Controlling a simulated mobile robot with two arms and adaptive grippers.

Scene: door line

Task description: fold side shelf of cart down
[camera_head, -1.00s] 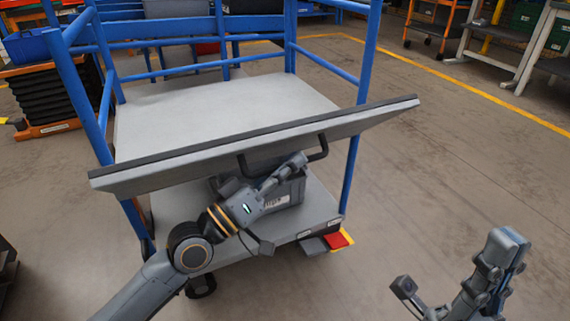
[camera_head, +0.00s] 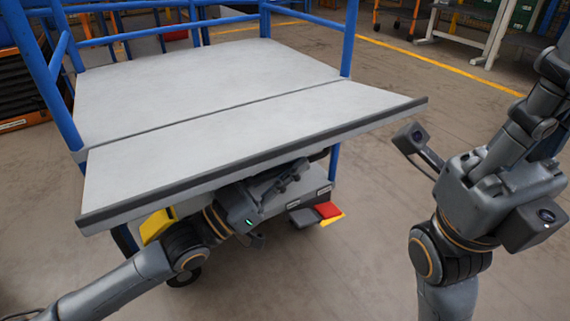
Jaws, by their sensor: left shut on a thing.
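The cart's grey side shelf (camera_head: 250,135) extends toward me from the cart deck (camera_head: 205,85), its top face showing and roughly in line with the deck. A dark trim (camera_head: 260,160) runs along its outer edge. My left gripper (camera_head: 283,178) is below that edge, shut on the handle under the shelf. The handle is mostly hidden by the shelf and gripper. My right gripper (camera_head: 550,75) is raised at the right, apart from the cart and partly cut off by the picture edge. Its fingers do not show clearly enough to tell their opening.
Blue rails (camera_head: 43,75) stand around the deck's sides and back. A red pedal (camera_head: 327,210) is low at the cart's right corner. Free floor (camera_head: 370,260) lies in front and right of the cart. Racks stand in the background.

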